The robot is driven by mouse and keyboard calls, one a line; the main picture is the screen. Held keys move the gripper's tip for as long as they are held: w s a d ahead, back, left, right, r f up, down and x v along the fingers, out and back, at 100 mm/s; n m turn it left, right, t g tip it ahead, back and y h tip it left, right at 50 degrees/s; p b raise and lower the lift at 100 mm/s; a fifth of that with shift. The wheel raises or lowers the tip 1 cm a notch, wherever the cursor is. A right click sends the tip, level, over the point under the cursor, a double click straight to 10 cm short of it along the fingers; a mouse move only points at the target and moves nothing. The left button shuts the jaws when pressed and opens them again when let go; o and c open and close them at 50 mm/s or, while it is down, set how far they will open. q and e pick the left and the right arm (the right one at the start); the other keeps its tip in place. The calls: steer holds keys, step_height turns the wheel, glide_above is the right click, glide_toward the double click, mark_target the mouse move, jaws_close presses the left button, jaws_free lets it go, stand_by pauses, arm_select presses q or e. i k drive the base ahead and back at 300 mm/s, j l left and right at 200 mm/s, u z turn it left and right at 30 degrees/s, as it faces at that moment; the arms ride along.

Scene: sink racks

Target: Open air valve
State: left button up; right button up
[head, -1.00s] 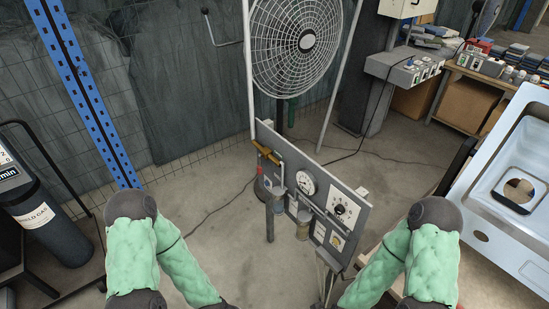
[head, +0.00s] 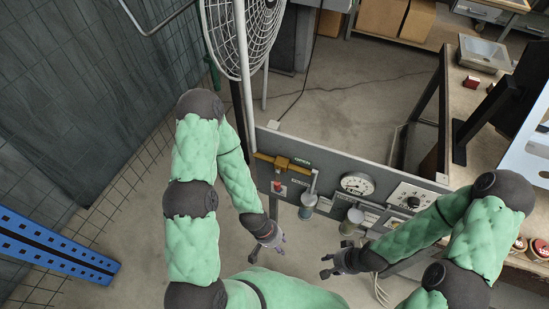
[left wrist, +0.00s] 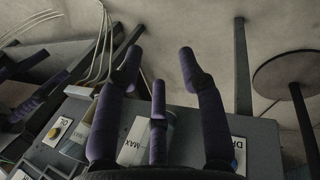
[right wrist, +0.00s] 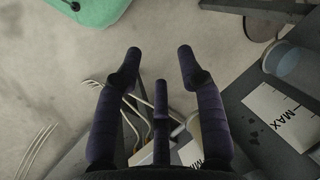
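The grey valve panel (head: 330,170) stands in front of me in the head view. At its upper left is a brass-coloured valve body and pipe (head: 285,163), with a red part (head: 277,187) below it. I cannot tell for sure which part is the air valve. My left gripper (head: 265,251) is open and empty, in front of the panel and below the brass part. My right gripper (head: 324,266) is open and empty, lower and to the right. Neither visibly touches the valve.
Clear cylindrical bowls (head: 308,205) hang from the panel. A large fan (head: 238,35) stands behind its left end. A workbench (head: 470,140) is at the right. A blue perforated post (head: 55,245) is at the lower left. Thin tubes (right wrist: 35,150) hang near my right gripper.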

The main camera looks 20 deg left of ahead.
mark_target(277, 181)
steer(key=j+z, duration=0.3)
steer(key=j, duration=0.2)
steer(key=j+z, duration=0.25)
steer(key=j, duration=0.25)
steer(key=k+j+z, duration=0.1)
steer(key=j+z, duration=0.2)
steer(key=j, duration=0.15)
steer(key=k+j+z, duration=0.1)
steer(key=j+z, duration=0.15)
steer(key=j, duration=0.25)
steer(key=k+j+z, duration=0.3)
steer(key=j, duration=0.15)
steer(key=i, duration=0.1)
